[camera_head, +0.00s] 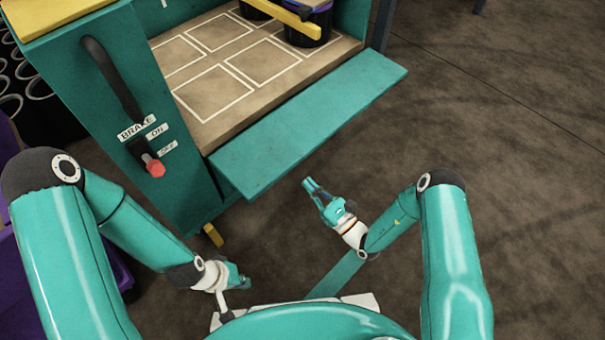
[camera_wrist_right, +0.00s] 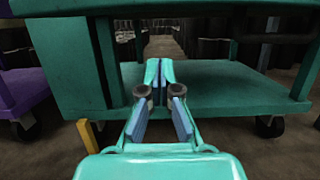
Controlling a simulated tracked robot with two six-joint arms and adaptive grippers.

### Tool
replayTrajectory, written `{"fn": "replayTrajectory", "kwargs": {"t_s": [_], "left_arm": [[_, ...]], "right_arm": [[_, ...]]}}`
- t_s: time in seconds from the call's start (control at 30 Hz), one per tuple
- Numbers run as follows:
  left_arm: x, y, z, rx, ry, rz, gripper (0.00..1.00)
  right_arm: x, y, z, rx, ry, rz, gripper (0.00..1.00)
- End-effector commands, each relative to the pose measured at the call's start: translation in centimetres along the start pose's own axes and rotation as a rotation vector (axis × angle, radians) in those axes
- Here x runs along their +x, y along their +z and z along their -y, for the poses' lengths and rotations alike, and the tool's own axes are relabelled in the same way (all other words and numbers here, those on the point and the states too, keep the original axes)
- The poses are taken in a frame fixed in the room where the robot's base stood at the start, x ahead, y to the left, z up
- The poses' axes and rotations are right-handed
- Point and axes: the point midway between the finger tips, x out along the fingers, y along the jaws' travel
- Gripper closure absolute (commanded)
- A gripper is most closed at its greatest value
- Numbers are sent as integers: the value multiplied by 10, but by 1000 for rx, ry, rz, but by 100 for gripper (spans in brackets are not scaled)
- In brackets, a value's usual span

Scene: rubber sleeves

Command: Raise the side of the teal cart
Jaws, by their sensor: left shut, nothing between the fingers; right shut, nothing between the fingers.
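The teal cart (camera_head: 175,190) stands at the upper left in the head view. Its side (camera_head: 305,130) is folded down and juts out from the edge of the brown cart bed. My right gripper (camera_head: 308,184) is shut and empty, out in front of the lowered side and apart from it in the head view. In the right wrist view its fingers (camera_wrist_right: 160,72) point toward the cart's lower shelf (camera_wrist_right: 225,90). My left gripper (camera_head: 243,282) is shut and empty, low near my base and away from the side.
A brake lever with a red knob (camera_head: 155,168) is on the cart's end panel. Black buckets (camera_head: 306,32) stand on the bed (camera_head: 205,75). A yellow foot (camera_head: 213,235) is below the cart. A purple cart (camera_wrist_right: 22,88) is at left. The floor at right is clear.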

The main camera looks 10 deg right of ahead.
Motion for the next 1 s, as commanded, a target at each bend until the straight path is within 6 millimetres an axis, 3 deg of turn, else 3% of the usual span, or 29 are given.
{"fn": "replayTrajectory", "kwargs": {"t_s": [0.13, 0.4, 0.77, 0.8, 1.0], "left_arm": [[7, 0, 2, 0, 0, 0, 100], [7, 0, 2, 0, 0, 0, 100], [7, 0, 2, 0, 0, 0, 100], [7, 0, 2, 2, 0, 1, 100], [0, 0, 0, 0, 0, 0, 100]], "right_arm": [[28, 2, -1, -1, 4, 2, 100], [33, 35, 0, 1, 1, -1, 100], [34, 39, -1, 2, 2, -1, 100], [39, 37, -9, 4, 6, -1, 100], [33, 43, 1, 1, -3, -13, 100]]}}
